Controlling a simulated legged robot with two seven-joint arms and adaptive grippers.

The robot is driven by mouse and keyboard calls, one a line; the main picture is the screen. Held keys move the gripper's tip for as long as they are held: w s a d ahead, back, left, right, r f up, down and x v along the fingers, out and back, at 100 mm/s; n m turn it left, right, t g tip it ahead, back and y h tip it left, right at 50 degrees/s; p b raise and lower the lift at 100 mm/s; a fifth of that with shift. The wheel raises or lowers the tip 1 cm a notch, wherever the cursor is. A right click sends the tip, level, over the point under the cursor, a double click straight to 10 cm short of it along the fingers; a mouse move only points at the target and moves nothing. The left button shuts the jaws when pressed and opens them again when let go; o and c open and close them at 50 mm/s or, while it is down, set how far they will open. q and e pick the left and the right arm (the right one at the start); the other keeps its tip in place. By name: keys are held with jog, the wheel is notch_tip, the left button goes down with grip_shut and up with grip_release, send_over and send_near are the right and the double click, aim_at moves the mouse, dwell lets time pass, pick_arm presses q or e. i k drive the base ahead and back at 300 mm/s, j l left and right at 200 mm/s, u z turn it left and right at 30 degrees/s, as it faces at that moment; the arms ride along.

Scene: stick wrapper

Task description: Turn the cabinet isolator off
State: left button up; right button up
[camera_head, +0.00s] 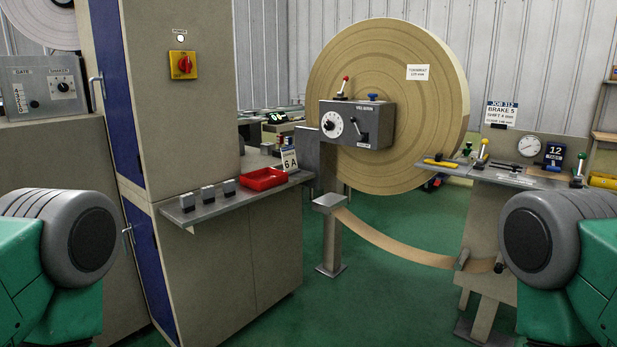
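The cabinet isolator (184,65) is a red rotary handle on a yellow square plate, high on the front of the tall beige cabinet (215,120). The handle looks roughly upright; its exact setting is too small to read. A small round white lamp (180,38) labelled POWER sits just above it. My arms show at the lower left and lower right edges as green and grey links, both well below the isolator and apart from it. Neither gripper is in the frame.
A grey shelf (200,208) with several small grey blocks and a red tray (263,179) juts from the cabinet. A large paper roll (400,70) with a grey control box (357,124) stands behind. A blue cabinet door (115,90) is at left. Green floor (390,290) is clear in the middle.

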aim_at(185, 64)
jog(key=i+u, duration=0.15)
jog(key=i, duration=0.4)
jog(key=i+j, duration=1.25)
jog(key=i, duration=0.2)
